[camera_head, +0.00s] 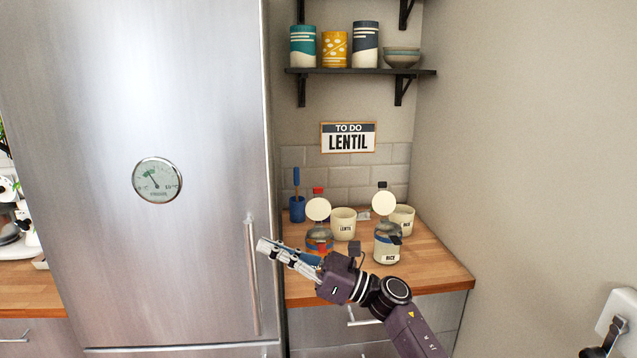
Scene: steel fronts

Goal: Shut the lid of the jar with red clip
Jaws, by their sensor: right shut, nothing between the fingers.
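The jar with red clip (318,233) is a glass jar on the wooden counter, left of the cream pots. Its round cream lid (318,209) stands open and upright behind the mouth, with the red clip (318,190) at its top. My right gripper (265,246) is shut and empty, reaching in from the lower right. Its fingertips are left of the jar, in front of the fridge edge in the picture. The gripper and wrist hide the counter just below the jar, and perhaps its base. My left gripper is not in view.
A second glass jar (388,252) labelled RICE, with a black clip and its lid up, stands to the right. Cream pots (343,226) stand behind, and a blue utensil pot (297,210) at the left. The fridge handle (252,275) borders the counter. The right front counter (440,268) is clear.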

